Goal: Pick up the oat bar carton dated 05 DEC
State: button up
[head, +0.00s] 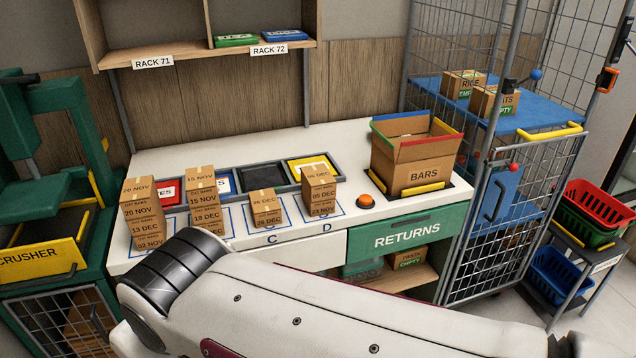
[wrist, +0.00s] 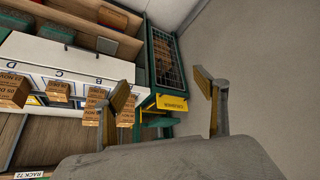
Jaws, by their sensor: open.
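The head view shows my arm across the front but not my gripper.
Left of D stand a 26 DEC carton (head: 265,208) and taller stacks (head: 203,200) (head: 141,212). An open BARS box (head: 420,172) and an orange button (head: 366,201) are to the right. The crusher (head: 40,255) is at far left; the rack shelf (head: 190,50) overhangs behind.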

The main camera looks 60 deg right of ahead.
jog(key=w+d+r+m+t+h, duration=0.1)
jog(key=w+d+m+t+h, duration=0.15)
jog(key=w+d, duration=0.8)
jog(key=w+d+m+t+h, duration=0.1)
jog(key=w+d+m+h, duration=0.15)
jog(key=w+d, duration=0.8)
jog(key=m+t+h, duration=0.2)
jog(key=h, duration=0.3)
send_over(325, 187)
jog(key=w+a, duration=0.9)
jog(key=a, duration=0.1)
notch_tip(325, 187, down, 6)
jog(key=r, duration=0.1)
jog(key=s+d+f, duration=0.2)
jog(key=s, duration=0.1)
jog(key=s+d+f+h, duration=0.1)
jog(key=s+d+f, duration=0.2)
jog(key=s, duration=0.1)
jog(key=s+d+f+m+t+h, duration=0.1)
jog(key=s+d+f, duration=0.1)
jog(key=s+d, duration=0.1)
jog(key=shift+s+d+f, duration=0.2)
jog(key=shift+s+d, duration=0.05)
jog(key=shift+s, duration=0.05)
jog(key=shift+s+f, duration=0.2)
jog(key=shift+f, duration=0.2)
jog(key=shift+w, duration=0.1)
